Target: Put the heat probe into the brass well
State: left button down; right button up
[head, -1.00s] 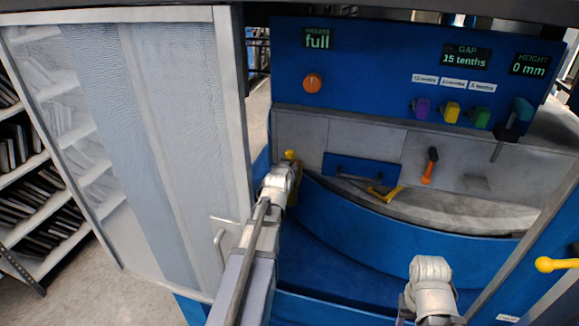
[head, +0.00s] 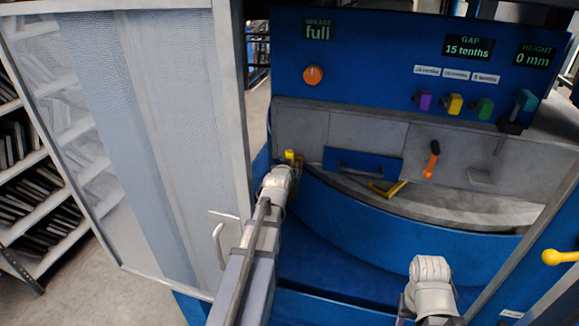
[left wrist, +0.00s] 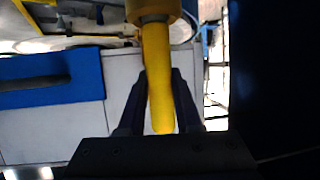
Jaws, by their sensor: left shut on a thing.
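My left gripper (left wrist: 160,100) is shut on a yellow rod-shaped handle (left wrist: 158,70), which I take to be the heat probe's. The handle's rounded end lies between the two dark fingers. At its other end is a brass-coloured collar (left wrist: 153,10), cut off by the picture's top edge. I cannot tell whether this collar is the brass well or part of the probe. In the head view, the yellow handle (head: 289,156) shows just beyond my left wrist, which largely hides the gripper. My right wrist shows at the lower right, but its gripper does not.
A blue drawer (head: 362,162), a yellow handle (head: 386,188) and an orange-handled lever (head: 431,160) are right of my left gripper. The blue panel (head: 380,50) has an orange knob (head: 313,75) and several coloured blocks. A translucent door (head: 130,140) stands close on the left.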

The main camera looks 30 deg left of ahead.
pick_arm(q)
jog(key=c, duration=0.5)
grip_release()
jog(key=p+v, duration=0.3)
jog(key=v, duration=0.4)
jog(key=shift+s+d+r, duration=0.1)
jog(key=shift+s+d, duration=0.05)
jog(key=shift+s, duration=0.25)
jog(key=s+d+f+m+g+h+b, duration=0.1)
jog(key=d+f+m+g+h+b, duration=0.15)
jog(key=d+f, duration=0.55)
jog(key=s+d+f+m+g+h+b, duration=0.1)
jog(key=s+d+f+g+h+b, duration=0.15)
jog(key=d+f, duration=0.6)
jog(key=s+d+f+m+g+b, duration=0.1)
jog(key=s+d+f+g+b, duration=0.1)
jog(key=s+d, duration=0.3)
jog(key=s+d+f+m+g+y+b, duration=0.1)
jog(key=s+d+f+m+g+b, duration=0.1)
jog(key=s+d, duration=0.4)
jog(key=s+d+f+m+g+b, duration=0.1)
jog(key=s+d+f+g+b, duration=0.1)
jog(key=s+d+f+g, duration=0.2)
jog(key=shift+s+d+f+m+y+b, duration=0.2)
jog(key=shift+s+d, duration=0.25)
jog(key=shift+d, duration=0.3)
jog(key=shift+s+d+f+m+y+b, duration=0.1)
jog(key=shift+s+d+f+b, duration=0.15)
jog(key=shift+s+d, duration=0.4)
